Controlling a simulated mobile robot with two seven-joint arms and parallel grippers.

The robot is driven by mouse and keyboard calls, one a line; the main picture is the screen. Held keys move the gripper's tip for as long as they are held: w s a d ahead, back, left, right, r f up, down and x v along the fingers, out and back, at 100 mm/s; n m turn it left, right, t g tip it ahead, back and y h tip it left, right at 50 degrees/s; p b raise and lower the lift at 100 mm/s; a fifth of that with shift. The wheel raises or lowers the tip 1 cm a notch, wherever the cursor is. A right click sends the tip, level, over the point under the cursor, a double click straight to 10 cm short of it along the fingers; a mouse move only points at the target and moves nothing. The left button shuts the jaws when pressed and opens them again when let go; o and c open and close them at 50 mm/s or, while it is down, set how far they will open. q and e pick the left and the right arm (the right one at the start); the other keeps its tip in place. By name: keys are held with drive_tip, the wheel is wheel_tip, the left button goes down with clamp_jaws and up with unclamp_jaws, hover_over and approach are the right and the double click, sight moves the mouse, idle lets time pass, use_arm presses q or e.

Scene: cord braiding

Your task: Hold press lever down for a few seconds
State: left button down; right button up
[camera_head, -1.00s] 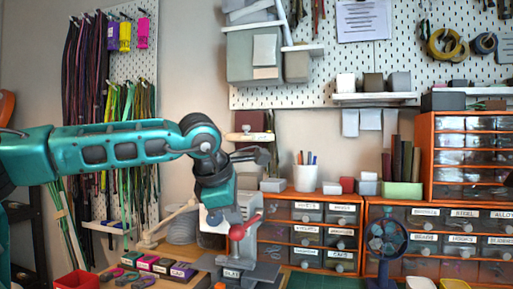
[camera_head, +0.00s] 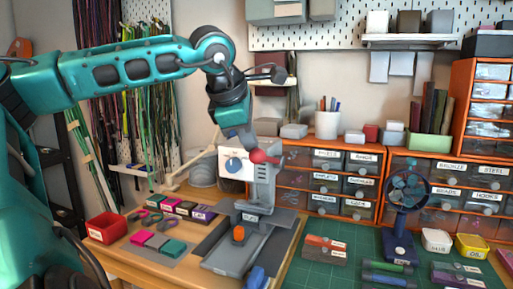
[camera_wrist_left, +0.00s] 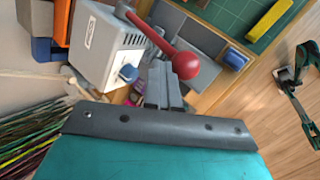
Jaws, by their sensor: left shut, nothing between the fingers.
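The grey press (camera_head: 262,190) stands on the wooden bench, with a flat labelled base. Its red lever with a ball end (camera_head: 259,156) sticks out near the top, about level in the head view. In the left wrist view the red ball (camera_wrist_left: 186,66) is close beside my left gripper's fingers. My left gripper (camera_wrist_left: 162,82) is shut and empty, pointing down by the lever. In the head view it (camera_head: 243,138) is just above and left of the ball. I cannot tell whether it touches the lever.
A red tray (camera_head: 107,227) and several coloured labelled blocks lie on the left. A blue fan (camera_head: 404,200) stands on the green mat (camera_head: 310,270). Orange drawer units line the back.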

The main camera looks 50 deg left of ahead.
use_arm(q)
drive_tip(key=p+v, duration=0.1)
drive_tip(key=v, duration=0.7)
drive_tip(key=shift+s+d+f, duration=0.25)
drive_tip(key=shift+f, duration=0.05)
